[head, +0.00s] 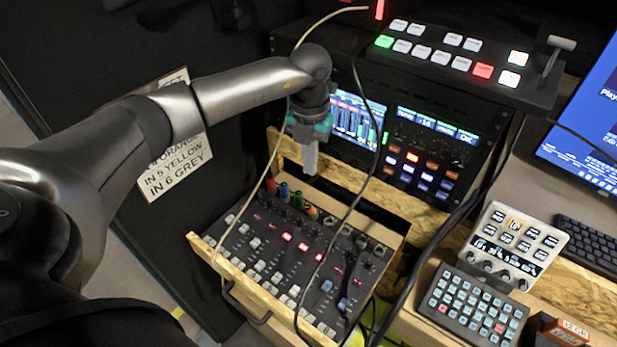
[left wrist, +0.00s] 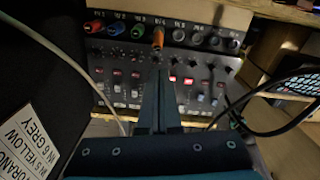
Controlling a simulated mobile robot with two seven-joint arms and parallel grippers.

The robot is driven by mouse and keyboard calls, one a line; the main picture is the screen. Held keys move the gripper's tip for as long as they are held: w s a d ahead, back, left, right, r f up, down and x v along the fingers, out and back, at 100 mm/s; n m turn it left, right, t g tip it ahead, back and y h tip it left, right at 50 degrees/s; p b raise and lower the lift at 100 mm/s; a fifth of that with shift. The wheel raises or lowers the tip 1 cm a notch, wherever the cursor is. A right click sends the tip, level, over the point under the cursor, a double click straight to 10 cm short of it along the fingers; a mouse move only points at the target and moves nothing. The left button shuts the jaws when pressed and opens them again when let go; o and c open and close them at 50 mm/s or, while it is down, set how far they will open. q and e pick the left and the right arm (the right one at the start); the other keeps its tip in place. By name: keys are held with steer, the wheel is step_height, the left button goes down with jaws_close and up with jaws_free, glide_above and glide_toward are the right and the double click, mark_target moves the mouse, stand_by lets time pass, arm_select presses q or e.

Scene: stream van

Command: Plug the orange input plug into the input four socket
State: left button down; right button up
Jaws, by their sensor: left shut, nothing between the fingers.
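The orange input plug (head: 311,211) is at the back row of the mixer (head: 262,232), right of the red, blue and green plugs. In the left wrist view the orange plug (left wrist: 158,38) stands at the fourth position from the left, the input four socket's place, and covers that socket. How deep it sits I cannot tell. My left gripper (head: 307,172) points down above and behind the plug row, apart from the plug. In the left wrist view its fingers (left wrist: 159,74) are together and empty, just below the orange plug in the picture. My right gripper is not in view.
Several empty sockets (left wrist: 205,39) lie right of the orange plug. A pale cable (head: 268,170) and a black cable (head: 357,200) cross the mixer. A wooden tray edge (head: 385,213) borders it. A switcher (head: 450,60) and rack screens (head: 360,118) stand behind. A printed sheet (head: 176,168) hangs left.

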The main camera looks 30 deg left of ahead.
arm_select(q)
steer(key=f+m, duration=0.1)
steer(key=m, duration=1.8)
glide_above(309, 205)
step_height(309, 205, down, 5)
steer(key=shift+w+r, duration=0.1)
steer(key=shift+r, duration=0.1)
steer(key=shift+f+b, duration=2.1)
steer(key=shift+f, duration=0.95)
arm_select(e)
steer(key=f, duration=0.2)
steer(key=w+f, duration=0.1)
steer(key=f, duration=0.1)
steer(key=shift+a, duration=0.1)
arm_select(q)
steer(key=shift+f+b, duration=0.35)
steer(key=shift+f, duration=0.05)
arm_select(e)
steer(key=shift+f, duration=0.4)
